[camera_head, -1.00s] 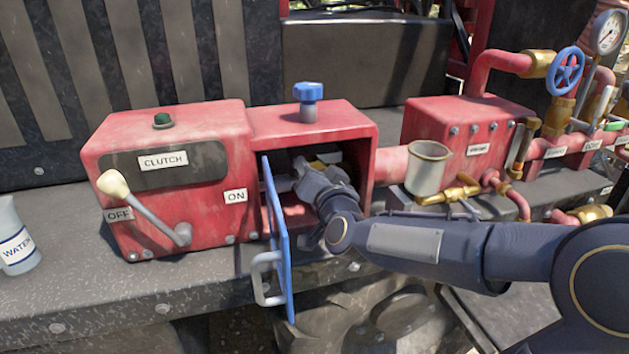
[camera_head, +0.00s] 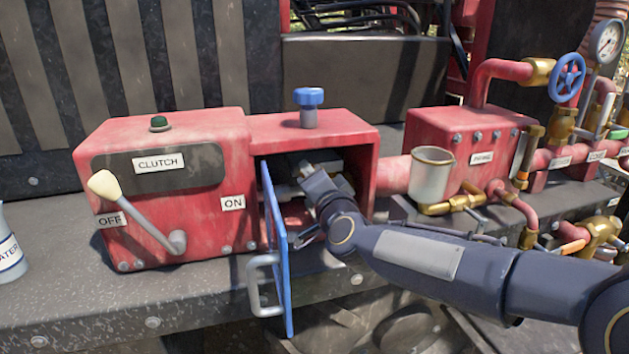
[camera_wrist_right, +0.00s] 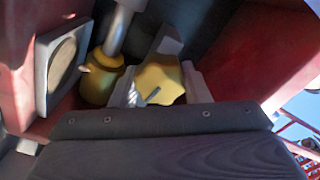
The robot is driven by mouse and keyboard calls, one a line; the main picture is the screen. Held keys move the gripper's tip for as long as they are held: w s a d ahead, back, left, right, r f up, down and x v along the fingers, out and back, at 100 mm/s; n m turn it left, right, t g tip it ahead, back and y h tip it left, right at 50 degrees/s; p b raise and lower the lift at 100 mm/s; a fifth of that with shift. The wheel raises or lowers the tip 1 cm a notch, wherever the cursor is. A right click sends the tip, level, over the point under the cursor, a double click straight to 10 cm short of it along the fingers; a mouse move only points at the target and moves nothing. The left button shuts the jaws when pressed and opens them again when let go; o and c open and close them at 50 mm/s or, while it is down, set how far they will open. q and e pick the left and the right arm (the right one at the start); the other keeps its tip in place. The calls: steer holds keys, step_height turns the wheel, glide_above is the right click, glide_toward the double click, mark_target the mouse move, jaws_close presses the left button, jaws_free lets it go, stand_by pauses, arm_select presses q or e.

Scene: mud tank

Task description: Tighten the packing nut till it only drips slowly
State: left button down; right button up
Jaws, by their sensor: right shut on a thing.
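The brass-yellow packing nut (camera_wrist_right: 160,82) shows in the right wrist view, inside the red housing (camera_head: 345,130). My right gripper (camera_wrist_right: 160,92) is shut on it, with a pale finger on either side. A metal shaft (camera_wrist_right: 117,32) and a second yellow fitting (camera_wrist_right: 100,78) are beside the nut. In the head view my right gripper (camera_head: 312,180) reaches in through the housing's open front, and my own wrist hides most of the nut. I cannot make out any dripping. My left gripper is in neither view.
The blue door (camera_head: 275,240) stands open just left of my right wrist. The clutch lever (camera_head: 135,212) has its knob by the OFF label. A grey cup (camera_head: 430,175) and the red pump box (camera_head: 465,145) stand to the right, above my forearm.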

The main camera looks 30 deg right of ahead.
steer(key=o, duration=1)
steer(key=v, duration=0.8)
